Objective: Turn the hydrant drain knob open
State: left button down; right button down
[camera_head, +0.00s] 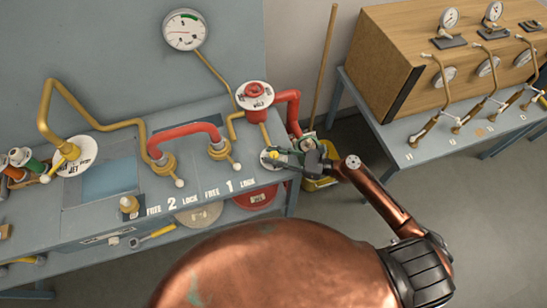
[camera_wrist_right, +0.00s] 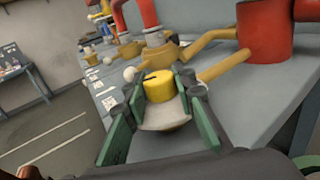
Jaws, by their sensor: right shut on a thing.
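The hydrant drain knob, yellow with a dark slot on top, shows in the right wrist view (camera_wrist_right: 158,84) above a pale rounded base (camera_wrist_right: 165,115). In the head view the knob (camera_head: 272,154) is small, at the right front end of the grey-blue bench. My right gripper (camera_head: 284,158) reaches it from the right. In the right wrist view, its green-padded fingers (camera_wrist_right: 160,108) stand on either side of the knob and are shut on it. The fingers partly hide the knob's sides. My left gripper is not in view.
A red hydrant (camera_head: 256,96) with a red elbow pipe stands behind the knob. Red and yellow pipes (camera_head: 185,130) run along the bench (camera_head: 215,190). A wall gauge (camera_head: 184,30) hangs behind. A yellow bucket (camera_head: 322,180) and a broom handle (camera_head: 325,65) stand to the right, before another table.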

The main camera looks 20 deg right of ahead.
jog(key=shift+n+g+y+b, duration=1)
jog(key=shift+n+g, duration=0.5)
jog(key=shift+g, duration=1)
jog(key=c, duration=1.6)
grip_release()
jog(key=v, duration=1.2)
jog(key=shift+r, duration=0.1)
